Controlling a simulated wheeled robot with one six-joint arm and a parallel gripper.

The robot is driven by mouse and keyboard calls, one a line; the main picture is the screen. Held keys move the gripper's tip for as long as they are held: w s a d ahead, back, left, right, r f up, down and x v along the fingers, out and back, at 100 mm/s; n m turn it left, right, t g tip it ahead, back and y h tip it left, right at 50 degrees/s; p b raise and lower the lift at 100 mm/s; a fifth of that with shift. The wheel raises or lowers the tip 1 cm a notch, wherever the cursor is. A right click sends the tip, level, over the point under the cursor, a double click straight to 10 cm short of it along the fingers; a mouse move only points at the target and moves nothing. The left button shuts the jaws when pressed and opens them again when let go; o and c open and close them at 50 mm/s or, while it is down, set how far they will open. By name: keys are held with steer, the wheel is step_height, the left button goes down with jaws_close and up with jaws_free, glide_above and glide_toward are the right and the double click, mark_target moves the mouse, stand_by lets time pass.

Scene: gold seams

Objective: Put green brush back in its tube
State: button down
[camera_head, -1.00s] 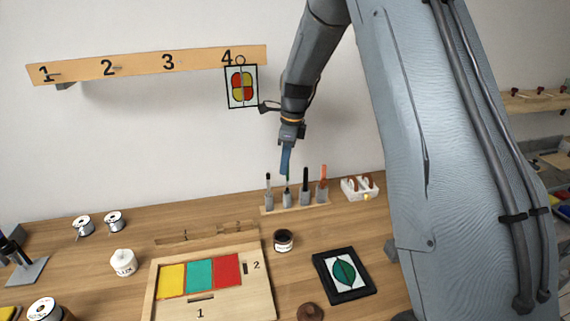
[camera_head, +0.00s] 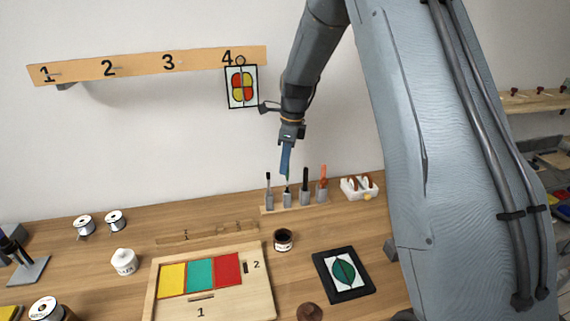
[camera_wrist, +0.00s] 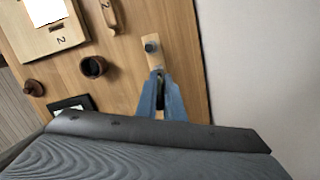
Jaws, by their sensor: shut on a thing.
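The green brush (camera_head: 287,179) stands about upright in the head view, with a small green part showing under the fingertips and a dark part lower down. Its lower end meets the grey tube (camera_head: 287,199), second from the left in the wooden rack (camera_head: 296,209); I cannot tell how deep it sits. My gripper (camera_head: 285,173), with blue fingers, points down above this tube and is shut on the brush's upper part. In the wrist view my gripper (camera_wrist: 159,73) shows over the rack (camera_wrist: 151,61), and the fingers hide most of the brush.
Other tubes in the rack hold a black-topped brush (camera_head: 269,180), a black brush (camera_head: 305,180) and an orange brush (camera_head: 323,175). A white holder (camera_head: 360,188) stands right of the rack. A dark jar (camera_head: 283,240) and a framed leaf picture (camera_head: 344,273) lie nearer. The wall is close behind.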

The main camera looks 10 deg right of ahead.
step_height(320, 180, down, 7)
steer(key=b, duration=0.1)
stand_by(5.1)
steer(key=c, duration=1.8)
jaws_free()
steer(key=shift+o, duration=0.4)
steer(key=o, duration=0.4)
steer(key=shift+r, duration=0.15)
steer(key=shift+r+p, duration=2)
steer(key=shift+r, duration=1.4)
